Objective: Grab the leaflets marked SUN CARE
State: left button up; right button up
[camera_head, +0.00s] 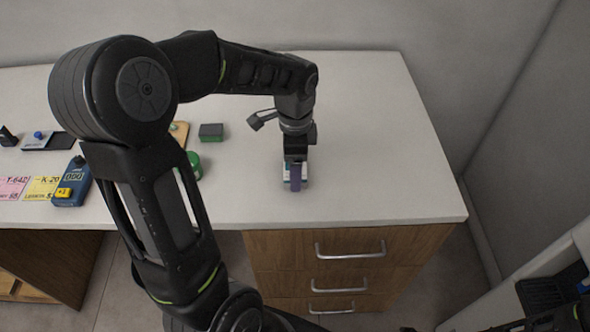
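My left gripper (296,161) points down over the right part of the white counter. Directly under its fingertips is a small purple, white and green item (296,183) on or just above the counter top. The gripper covers its upper part, and any lettering is too small to read, so I cannot tell whether it is the SUN CARE leaflets. I cannot tell whether the fingers are closed on it. No SUN CARE marking is legible anywhere.
The white counter (375,150) is clear right of my gripper. Drawers (345,262) are below; a wall is behind.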

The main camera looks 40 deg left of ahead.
pick_arm(q)
notch_tip(320, 180, up, 10)
dwell(0.6)
dwell(0.5)
